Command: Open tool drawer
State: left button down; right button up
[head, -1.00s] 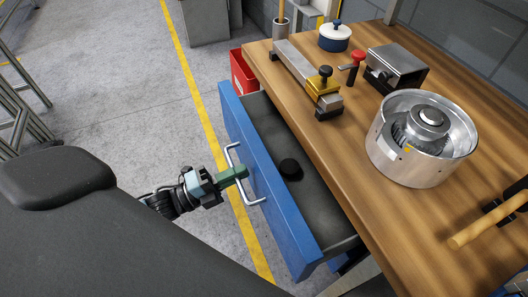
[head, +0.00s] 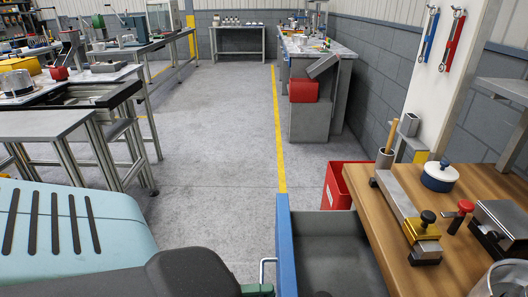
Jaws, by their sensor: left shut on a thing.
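The tool drawer stands pulled out from the wooden workbench, its blue front (head: 286,245) facing left. Its grey inside (head: 340,250) is in view at the bottom centre, cut off by the lower edge. The silver bar handle (head: 263,266) shows only its far end on the drawer front. My left gripper (head: 257,290) shows just as a green sliver at the bottom edge, at the handle and shut on it. The grip itself is mostly hidden below the picture. My right gripper is not in view.
The workbench top (head: 375,208) carries a gold-and-black clamp fixture (head: 421,232), a blue-and-white pot (head: 439,176) and a red-knobbed part (head: 461,213). A red bin (head: 338,184) stands behind the drawer. The floor (head: 215,150) left of the yellow line is clear.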

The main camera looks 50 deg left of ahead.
pick_arm(q)
jog(key=c, duration=1.6)
grip_release()
jog(key=shift+b+v, duration=0.45)
jog(key=shift+v, duration=3.5)
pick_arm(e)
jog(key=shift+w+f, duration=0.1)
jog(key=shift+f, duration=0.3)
pick_arm(q)
jog(key=s+d+f+n+g+y+p, duration=0.2)
jog(key=d+n, duration=0.3)
jog(key=n, duration=0.3)
jog(key=s+d+f+n+g+y+p, duration=0.1)
jog(key=s+d+n+g+y+p, duration=0.1)
jog(key=s+d+n+y+p, duration=0.2)
jog(key=s+d+f+n+g+y+p, duration=0.2)
jog(key=d+n, duration=0.4)
jog(key=n, duration=0.5)
jog(key=shift+s+d+f+n+g+y+p, duration=0.2)
jog(key=shift+s+g+y+p, duration=0.1)
jog(key=shift+s+y+p, duration=0.25)
jog(key=shift+s+d+f+n+g+y+p, duration=0.15)
jog(key=shift+s+g+y+p, duration=0.2)
jog(key=shift+y+p, duration=0.35)
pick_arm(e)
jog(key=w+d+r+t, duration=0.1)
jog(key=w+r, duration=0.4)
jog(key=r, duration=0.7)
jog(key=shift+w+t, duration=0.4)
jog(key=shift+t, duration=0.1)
